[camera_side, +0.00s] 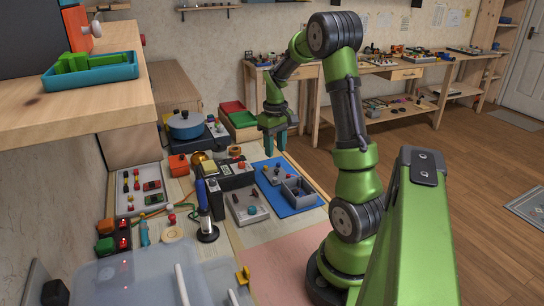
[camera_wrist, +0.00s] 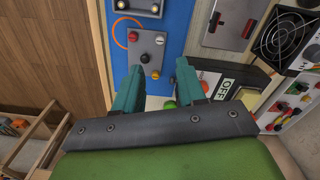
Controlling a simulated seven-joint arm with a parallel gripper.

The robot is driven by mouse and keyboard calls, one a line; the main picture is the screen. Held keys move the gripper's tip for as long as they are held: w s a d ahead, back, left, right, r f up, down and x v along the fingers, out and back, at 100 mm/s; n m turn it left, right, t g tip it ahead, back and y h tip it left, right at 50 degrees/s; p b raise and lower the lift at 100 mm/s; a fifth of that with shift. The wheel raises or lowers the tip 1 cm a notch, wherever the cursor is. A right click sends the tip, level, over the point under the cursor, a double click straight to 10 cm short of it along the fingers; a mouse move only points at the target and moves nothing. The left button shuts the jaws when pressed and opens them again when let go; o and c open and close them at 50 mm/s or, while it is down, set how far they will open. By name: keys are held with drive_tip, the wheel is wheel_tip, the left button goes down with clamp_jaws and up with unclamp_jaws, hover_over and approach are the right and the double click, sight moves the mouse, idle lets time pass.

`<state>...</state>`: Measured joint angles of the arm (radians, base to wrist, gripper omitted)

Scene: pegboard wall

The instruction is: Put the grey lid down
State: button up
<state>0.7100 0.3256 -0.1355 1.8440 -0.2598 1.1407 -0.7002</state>
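My gripper (camera_side: 276,148) has teal fingers that point down above the far end of the blue mat (camera_side: 284,203). In the wrist view my gripper (camera_wrist: 158,66) has its fingers well apart, with nothing held between them. I cannot tell for sure which thing is the grey lid. A blue pot (camera_side: 186,130) at the back left has a cover with a dark knob on top. The wrist view shows a flat grey plate (camera_wrist: 228,24) beside the mat.
A small grey panel with knobs (camera_wrist: 147,52) lies on the mat beyond my fingertips. Dark boxes (camera_side: 235,175), a grey tray (camera_side: 247,207) and an upright blue-handled tool (camera_side: 204,208) crowd the table left of the mat. A wooden shelf (camera_side: 110,85) overhangs the left side.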

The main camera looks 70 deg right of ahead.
drive_tip(key=w+a+r+t, duration=0.1)
drive_tip(key=a+r+t, duration=0.1)
drive_tip(key=a+r, duration=0.5)
drive_tip(key=w+a+r+t, duration=0.2)
drive_tip(key=a+r, duration=0.1)
drive_tip(key=a, duration=0.9)
drive_tip(key=s+a+r+t+y, duration=0.1)
drive_tip(key=s+a, duration=0.2)
drive_tip(key=a, duration=0.3)
drive_tip(key=s+a+r+n+t+y, duration=0.1)
drive_tip(key=s+a+t, duration=0.1)
drive_tip(key=a, duration=0.5)
drive_tip(key=shift+s+a+r, duration=0.2)
drive_tip(key=shift+s+a, duration=0.05)
drive_tip(key=shift+s, duration=0.5)
